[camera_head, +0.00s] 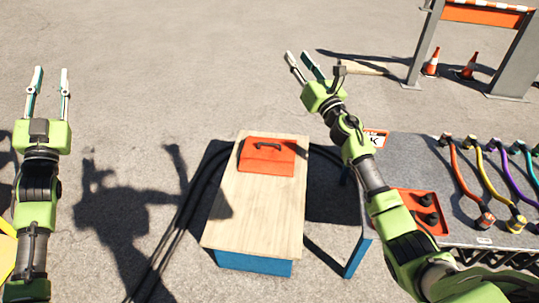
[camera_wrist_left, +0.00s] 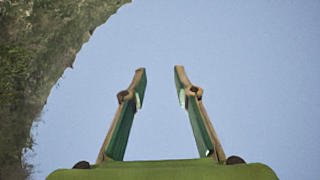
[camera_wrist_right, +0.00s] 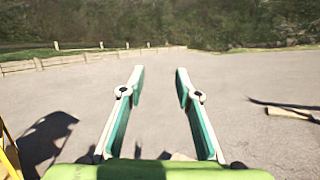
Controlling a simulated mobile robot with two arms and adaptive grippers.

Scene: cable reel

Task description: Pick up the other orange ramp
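An orange block with a dark handle on top (camera_head: 267,156), which may be an orange ramp, rests on the far end of a wood-topped blue box (camera_head: 250,215). A second orange piece with dark round knobs (camera_head: 428,221) is at the left end of the grey table, partly hidden by my right arm; I cannot tell if it is a ramp. My left gripper (camera_head: 51,75) is open and empty, raised at the far left; its wrist view (camera_wrist_left: 157,75) shows only sky and trees. My right gripper (camera_head: 297,58) is open and empty, beyond the wood-topped box; its wrist view (camera_wrist_right: 160,75) shows open pavement.
The grey table (camera_head: 400,150) at the right carries orange, yellow, purple and teal cables (camera_head: 462,180). Black cable (camera_head: 185,215) runs on the ground beside the box. A barrier (camera_head: 422,45) and traffic cones (camera_head: 432,62) stand at the back right.

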